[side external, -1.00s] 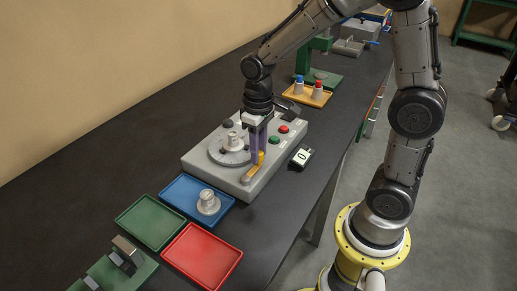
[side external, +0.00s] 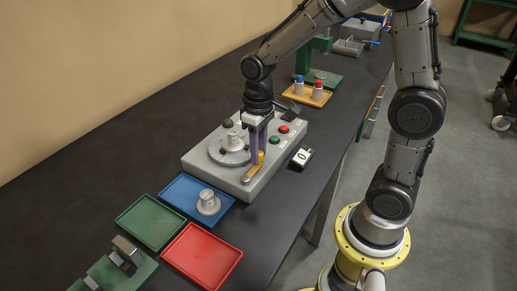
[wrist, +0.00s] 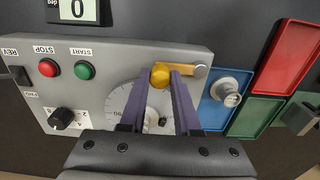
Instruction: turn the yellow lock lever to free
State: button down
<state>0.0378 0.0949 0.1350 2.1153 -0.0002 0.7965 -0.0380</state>
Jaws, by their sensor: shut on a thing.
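The yellow lock lever is a round knob (wrist: 161,75) with a flat orange-yellow bar (wrist: 196,72) pointing right along the plate edge in the wrist view. In the side view the bar (side external: 252,173) points toward the near left corner of the grey machine box. My gripper (wrist: 161,78) is shut on the knob, with a purple finger on each side. In the side view the fingers (side external: 258,156) point straight down at the knob and partly hide it. A round graduated dial (wrist: 138,100) lies beside the lever, partly behind the fingers.
The grey machine box (side external: 212,172) carries red and green buttons (side external: 283,129) and a black selector knob (wrist: 62,118). A display reading 0 (side external: 301,157) stands beside it. Blue (side external: 180,187), green (side external: 150,222) and red (side external: 204,257) trays lie at its near end; the blue one holds a grey metal part (side external: 208,203).

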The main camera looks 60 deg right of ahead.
dwell(0.6)
jog(key=s+m, duration=0.1)
jog(key=m, duration=0.2)
jog(key=shift+s+a, duration=0.15)
jog(key=shift+s, duration=0.25)
jog(key=shift+s+a+m, duration=0.6)
jog(key=shift+m, duration=1.25)
jog(key=shift+s+a+m, duration=0.65)
jog(key=shift+m, duration=1.15)
jog(key=shift+s+a+m, duration=0.6)
jog(key=shift+m, duration=1.25)
jog(key=shift+r, duration=0.1)
jog(key=c, duration=0.6)
grip_release()
jog(key=shift+s, duration=0.1)
notch_tip(320, 180, up, 14)
jog(key=shift+f, duration=0.15)
